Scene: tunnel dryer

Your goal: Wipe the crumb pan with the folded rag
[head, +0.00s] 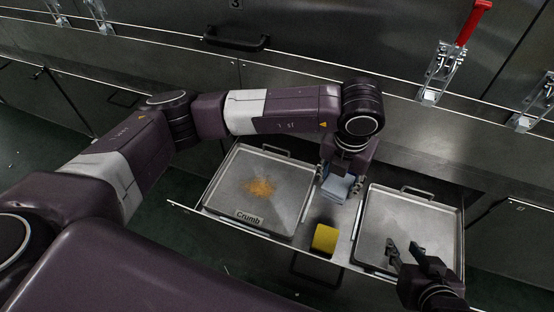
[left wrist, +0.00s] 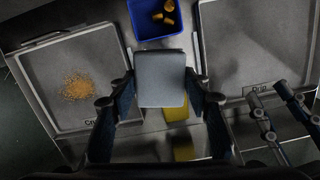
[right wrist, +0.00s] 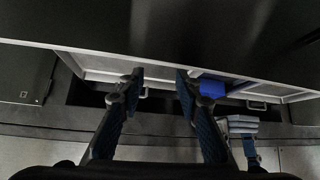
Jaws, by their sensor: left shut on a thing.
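The folded rag (head: 340,188) is pale blue-grey. My left gripper (head: 340,178) is shut on it and holds it over the strip between two pans; the rag also shows in the left wrist view (left wrist: 162,78) and as layers in the right wrist view (right wrist: 243,125). The crumb pan (head: 226,172), a shallow metal tray labelled "Crumb", lies left of the rag. Orange crumbs (head: 260,188) lie in its middle, and also show in the left wrist view (left wrist: 77,86). My right gripper (head: 402,252) is open and empty over the right pan's near part.
A second metal pan (head: 412,212) lies on the right of the same pulled-out drawer. A yellow block (head: 325,238) stands between the pans. A blue bin (left wrist: 150,31) holding several brown-orange pieces sits behind the rag. A red-handled clamp (head: 470,25) is on the machine front.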

